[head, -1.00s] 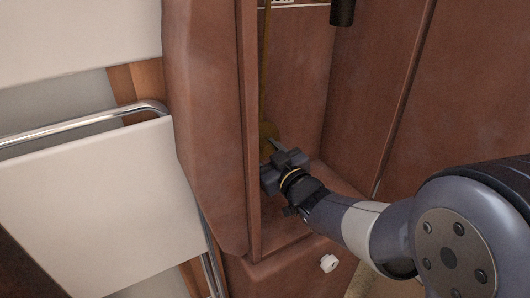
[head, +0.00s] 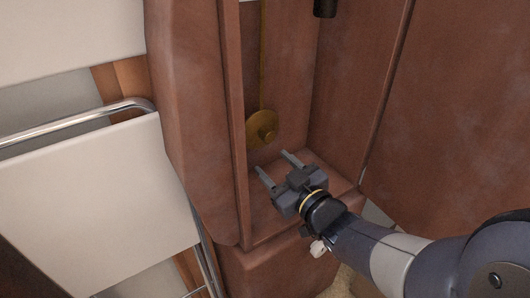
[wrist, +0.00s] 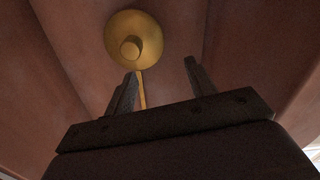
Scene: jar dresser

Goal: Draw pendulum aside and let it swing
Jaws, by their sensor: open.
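The pendulum is a thin brass rod (head: 263,62) with a round brass bob (head: 262,128) that has a raised centre. It hangs inside the tall brown wooden case (head: 296,60). My gripper (head: 278,163) is open and empty, just below and to the right of the bob in the head view, apart from it. In the wrist view the bob (wrist: 134,38) shows beyond the two open fingers (wrist: 158,75), nearer the left one. Nothing is between the fingers except part of the brass rod seen behind them. The top of the rod is out of view.
A dark cylinder (head: 325,8) hangs at the top of the case. The case's left wall (head: 190,120) and floor edge (head: 300,220) bound the opening. A brown panel (head: 450,110) stands at the right. A white panel with a chrome rail (head: 75,120) is at the left.

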